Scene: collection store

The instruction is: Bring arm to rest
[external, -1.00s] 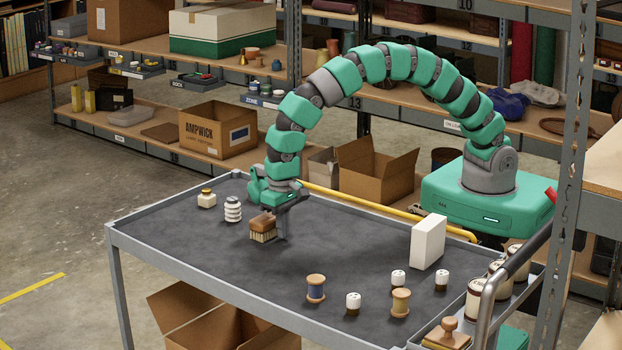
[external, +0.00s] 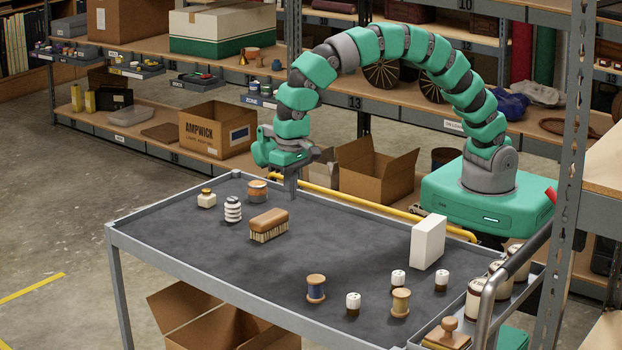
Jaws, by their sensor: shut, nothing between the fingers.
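My gripper (external: 292,190) is shut and empty. It hangs above the far edge of the dark-topped cart (external: 195,251), with its fingers pointing down. My green and grey arm arches up from its green base at the right. A brush (external: 269,224) with a brown wooden back and pale bristles lies on the cart, in front of and a little left of my gripper and apart from it.
At the cart's left stand a small jar (external: 206,198), a white ribbed insulator (external: 232,209) and an orange-banded tin (external: 257,190). Thread spools (external: 316,288), small white-topped pieces (external: 398,278) and a white box (external: 427,242) stand at the right. The cart's middle is clear.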

